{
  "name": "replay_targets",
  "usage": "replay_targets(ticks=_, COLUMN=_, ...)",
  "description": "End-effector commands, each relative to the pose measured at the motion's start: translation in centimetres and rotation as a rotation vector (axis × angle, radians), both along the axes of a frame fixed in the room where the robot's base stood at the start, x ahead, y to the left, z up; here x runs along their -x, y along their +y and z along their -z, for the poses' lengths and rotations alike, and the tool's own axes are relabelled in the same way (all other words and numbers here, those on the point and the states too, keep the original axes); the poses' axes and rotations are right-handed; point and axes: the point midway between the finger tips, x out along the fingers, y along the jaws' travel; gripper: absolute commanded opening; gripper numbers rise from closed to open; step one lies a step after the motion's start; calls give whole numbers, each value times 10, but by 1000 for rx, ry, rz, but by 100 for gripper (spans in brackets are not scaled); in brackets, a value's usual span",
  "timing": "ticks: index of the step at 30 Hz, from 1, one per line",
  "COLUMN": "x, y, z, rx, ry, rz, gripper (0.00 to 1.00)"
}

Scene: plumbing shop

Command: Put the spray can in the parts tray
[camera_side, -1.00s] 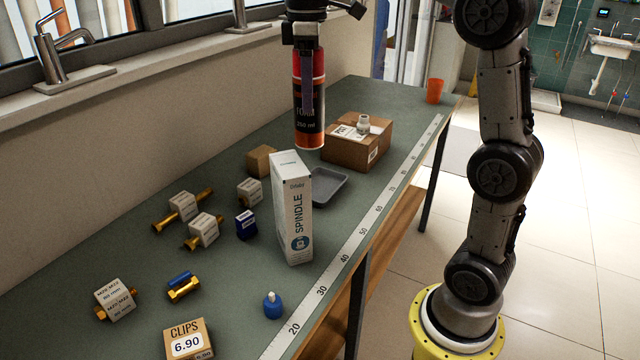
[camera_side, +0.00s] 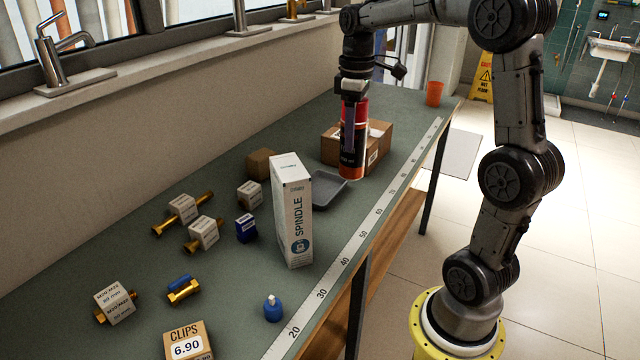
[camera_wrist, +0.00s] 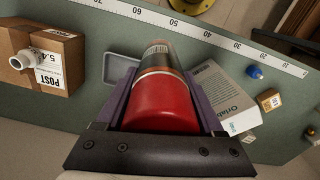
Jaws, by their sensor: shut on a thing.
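The spray can (camera_side: 352,160), red and black with an orange band near its base, is held upright in my gripper (camera_side: 354,125), which is shut on its upper part. In the wrist view the can (camera_wrist: 162,98) fills the space between the purple fingers of my gripper (camera_wrist: 165,105). The grey parts tray (camera_side: 326,192) lies on the bench behind the white spindle box, which hides part of it. In the side view the can's base overlaps the tray's far right edge. The wrist view shows one end of the tray (camera_wrist: 121,66) beside the can. The can appears raised above the bench.
The tall white spindle box (camera_side: 296,215) stands close to the tray. A cardboard box (camera_side: 376,148) with a white fitting on top (camera_wrist: 22,60) is behind the can. Boxed valves, a blue bottle (camera_side: 273,308) and a clips box (camera_side: 188,343) occupy the near bench.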

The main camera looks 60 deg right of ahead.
Motion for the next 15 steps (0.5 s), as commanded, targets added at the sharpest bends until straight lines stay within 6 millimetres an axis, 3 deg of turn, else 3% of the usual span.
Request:
replay_targets(ticks=5, x=-20, y=-11, z=16, rx=0, ry=0, rz=-1, gripper=0)
replay_targets(ticks=15, x=-84, y=-47, z=51, rx=-1, ry=1, rz=-1, gripper=0)
